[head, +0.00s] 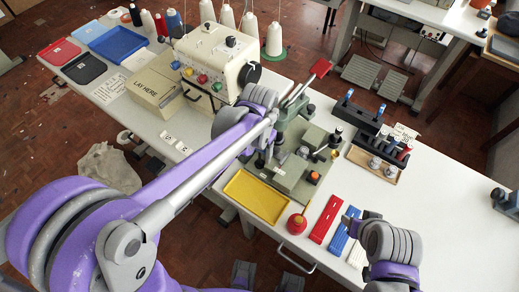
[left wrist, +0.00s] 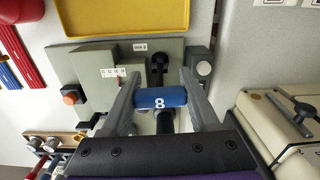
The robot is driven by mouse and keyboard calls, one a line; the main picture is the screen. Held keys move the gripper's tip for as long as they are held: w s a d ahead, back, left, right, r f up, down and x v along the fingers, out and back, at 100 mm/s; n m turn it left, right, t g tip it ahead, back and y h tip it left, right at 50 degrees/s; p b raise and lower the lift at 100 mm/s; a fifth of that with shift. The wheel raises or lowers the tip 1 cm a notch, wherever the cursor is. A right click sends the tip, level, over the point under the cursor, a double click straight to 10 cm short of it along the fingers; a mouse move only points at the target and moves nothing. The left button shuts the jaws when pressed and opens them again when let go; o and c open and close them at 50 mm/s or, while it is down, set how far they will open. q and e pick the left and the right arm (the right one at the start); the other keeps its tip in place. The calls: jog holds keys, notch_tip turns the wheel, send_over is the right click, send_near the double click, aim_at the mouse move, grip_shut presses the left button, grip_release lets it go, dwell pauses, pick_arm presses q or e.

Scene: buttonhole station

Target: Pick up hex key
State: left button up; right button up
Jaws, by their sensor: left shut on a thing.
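A blue cylindrical handle marked 8 (left wrist: 160,98), which I take to be the hex key, sits crosswise between the two grey fingers of my left gripper (left wrist: 158,92) in the left wrist view. The fingers are shut on it. A dark shaft shows just below the handle; its far end is hidden. In the head view, my left gripper (head: 296,94) is above the grey-green machine (head: 297,172), and I cannot make out the handle there. My right gripper (head: 352,218) is at the lower right near the blue strips; its jaw opening is unclear.
A black rack (head: 362,121) with blue-topped items stands right of the machine. A yellow tray (head: 256,197), a red-topped round container (head: 297,222) and red strips (head: 326,219) lie in front. A cream machine (head: 212,60) stands behind.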

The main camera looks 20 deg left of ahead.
pick_arm(q)
jog(key=shift+r, duration=0.15)
notch_tip(320, 180, up, 10)
jog(key=shift+r+p, duration=0.2)
jog(key=shift+p, duration=0.4)
notch_tip(320, 180, up, 4)
jog(key=shift+r+p, duration=0.15)
jog(key=shift+p, duration=1.05)
pick_arm(e)
jog(key=r, duration=0.1)
jog(key=w+r, duration=0.1)
jog(key=r, duration=0.2)
jog(key=shift+w+r, duration=0.35)
jog(key=shift+r, duration=0.05)
pick_arm(q)
jog(key=shift+m, duration=0.7)
notch_tip(320, 180, down, 8)
jog(key=shift+f+b, duration=0.1)
jog(key=shift+b, duration=0.65)
jog(key=shift+f+b, duration=1.5)
jog(key=shift+f, duration=0.95)
pick_arm(e)
jog(key=shift+s+f, duration=0.35)
jog(key=shift+f, duration=0.6)
jog(key=shift+s+f, duration=0.3)
jog(key=shift+f, duration=0.7)
jog(key=shift+s+f, duration=0.35)
jog(key=shift+f, duration=0.6)
